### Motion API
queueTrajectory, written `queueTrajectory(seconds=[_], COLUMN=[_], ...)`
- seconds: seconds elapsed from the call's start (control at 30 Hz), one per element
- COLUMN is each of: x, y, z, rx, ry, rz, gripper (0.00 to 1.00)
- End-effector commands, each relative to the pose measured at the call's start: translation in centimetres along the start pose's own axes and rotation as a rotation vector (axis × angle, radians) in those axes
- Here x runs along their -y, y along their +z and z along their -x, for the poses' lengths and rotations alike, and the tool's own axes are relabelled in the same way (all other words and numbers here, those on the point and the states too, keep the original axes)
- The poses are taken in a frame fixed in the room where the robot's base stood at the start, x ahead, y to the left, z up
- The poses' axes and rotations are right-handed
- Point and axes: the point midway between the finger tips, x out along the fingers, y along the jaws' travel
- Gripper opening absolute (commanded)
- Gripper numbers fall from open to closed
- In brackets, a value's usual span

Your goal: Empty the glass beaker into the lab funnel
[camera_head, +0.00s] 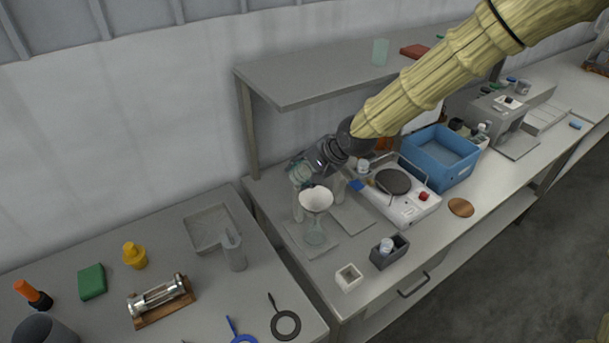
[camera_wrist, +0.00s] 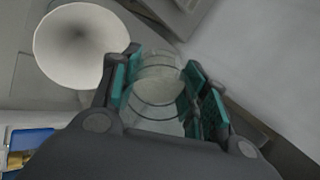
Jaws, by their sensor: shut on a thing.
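The lab funnel (camera_head: 316,199) is a white cone in a stand on the bench, with a clear glass vessel (camera_head: 314,233) under it. The wrist view shows the funnel's open mouth (camera_wrist: 80,45) at upper left. My gripper (camera_head: 300,170) is above and just behind the funnel. In the wrist view my gripper (camera_wrist: 165,92) has its teal pads shut on the glass beaker (camera_wrist: 158,80), beside the funnel mouth. The beaker is clear, and its contents cannot be made out. In the head view it is mostly hidden by the gripper.
A white hotplate (camera_head: 405,200) and a blue bin (camera_head: 441,157) stand right of the funnel. A small white box (camera_head: 348,277) and a dark grey holder (camera_head: 389,252) stand in front. A shelf (camera_head: 300,80) overhangs the bench behind. The left table holds a grey tray (camera_head: 205,230).

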Motion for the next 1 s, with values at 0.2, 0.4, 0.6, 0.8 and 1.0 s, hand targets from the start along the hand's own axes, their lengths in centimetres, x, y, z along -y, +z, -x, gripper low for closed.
queueTrajectory(seconds=[0.2, 0.4, 0.6, 0.8, 1.0], x=[-0.11, -0.12, -0.08, -0.06, -0.05], y=[0.05, 0.01, 0.02, 0.01, 0.03], z=[-0.17, -0.19, -0.22, -0.21, -0.26], rx=[0.001, 0.001, 0.000, 0.000, 0.000], ry=[-0.039, -0.071, -0.104, -0.137, -0.167], rz=[0.000, 0.000, 0.001, 0.000, 0.000], gripper=[0.15, 0.15, 0.15, 0.15, 0.15])
